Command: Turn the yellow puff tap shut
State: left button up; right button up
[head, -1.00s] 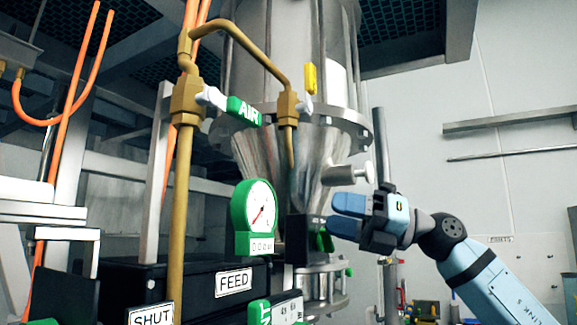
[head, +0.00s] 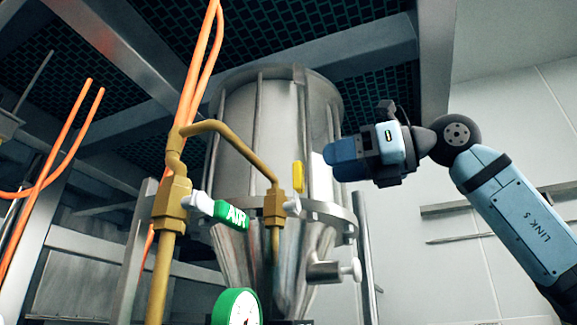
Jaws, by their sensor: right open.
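The yellow puff tap (head: 298,177) is a small yellow handle standing upright beside a brass valve body (head: 274,205), in front of the steel hopper. My right gripper (head: 335,160) is to the right of the yellow handle and a little above it, pointing left. A gap shows between them in the picture. Its fingers are seen from the side, open, with nothing visible between them. My left gripper is not in view.
A green AIR handle (head: 232,215) sits on a brass pipe (head: 160,270) to the left. The steel hopper (head: 250,110) stands behind, with a flange and a side stub (head: 335,271) below. Orange hoses (head: 200,70) hang at left. A green gauge (head: 237,308) shows at the bottom.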

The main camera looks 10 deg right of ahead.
aim_at(303, 170)
jog(key=p+x, duration=0.2)
jog(key=x, duration=0.6)
jog(key=shift+a+r, duration=0.1)
jog(key=shift+w+a+p, duration=0.3)
jog(key=shift+a+p, duration=0.1)
jog(key=shift+c, duration=1.1)
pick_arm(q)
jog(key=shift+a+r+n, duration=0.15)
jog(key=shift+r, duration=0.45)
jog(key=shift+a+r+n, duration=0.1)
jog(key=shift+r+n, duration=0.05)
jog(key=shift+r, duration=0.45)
pick_arm(e)
grip_shut()
